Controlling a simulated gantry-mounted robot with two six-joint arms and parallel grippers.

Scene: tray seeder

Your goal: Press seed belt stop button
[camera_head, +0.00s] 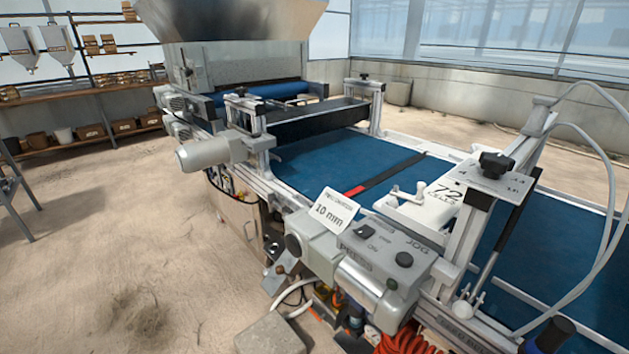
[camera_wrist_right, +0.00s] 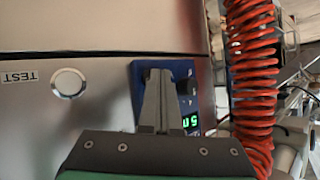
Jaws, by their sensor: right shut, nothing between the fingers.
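The seeder (camera_head: 330,150) fills the middle of the head view. A grey control box (camera_head: 385,265) on its near side carries dark knobs or buttons, with a JOG label. I cannot tell which control is the seed belt stop button. In the right wrist view, a round white button (camera_wrist_right: 68,82) sits on a silver panel (camera_wrist_right: 95,30) beside an upside-down TEST label (camera_wrist_right: 18,77). My right gripper (camera_wrist_right: 158,73) is shut and empty, its fingers in front of a blue display unit (camera_wrist_right: 207,88) with green digits. The fingers hide part of that unit; contact is unclear. My left gripper is not in view.
A blue belt (camera_head: 340,160) runs through the machine, with a 10 mm card (camera_head: 331,210) near its edge. A red coiled hose (camera_wrist_right: 252,90) hangs right of the panel. Shelves (camera_head: 85,60) stand at the left.

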